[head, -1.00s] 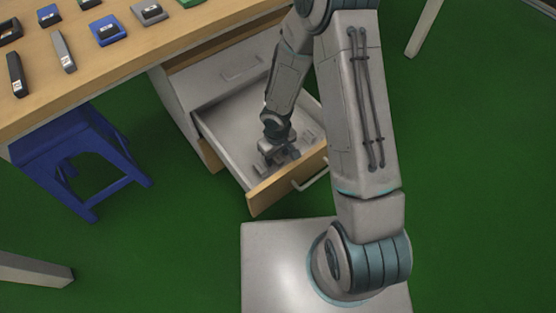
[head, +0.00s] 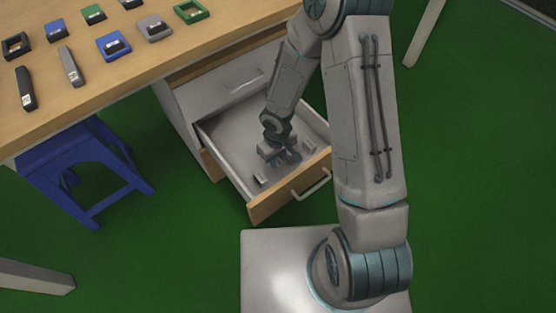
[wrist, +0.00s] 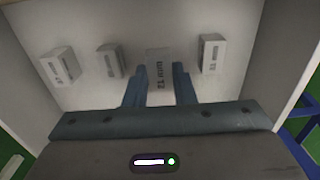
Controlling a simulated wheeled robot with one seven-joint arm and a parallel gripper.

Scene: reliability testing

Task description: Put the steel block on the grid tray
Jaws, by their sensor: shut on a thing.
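My gripper (head: 286,160) is down inside the open drawer. In the wrist view my gripper (wrist: 159,88) has its two blue-grey fingers on either side of a light grey block (wrist: 158,66) with dark lettering, and is shut on it. The block looks to be at the drawer floor; I cannot tell whether it is lifted. Similar pale blocks lie apart from it: two to its left, the far left block (wrist: 60,67) and a nearer block (wrist: 111,61), and one to its right (wrist: 212,53). I cannot identify the grid tray among the table's items.
The drawer (head: 222,160) has raised walls around my gripper and a wooden front. The wooden table (head: 140,78) holds several small framed items, including a blue one (head: 113,45) and a green one (head: 191,12), plus two bars. A blue stool (head: 85,165) stands below.

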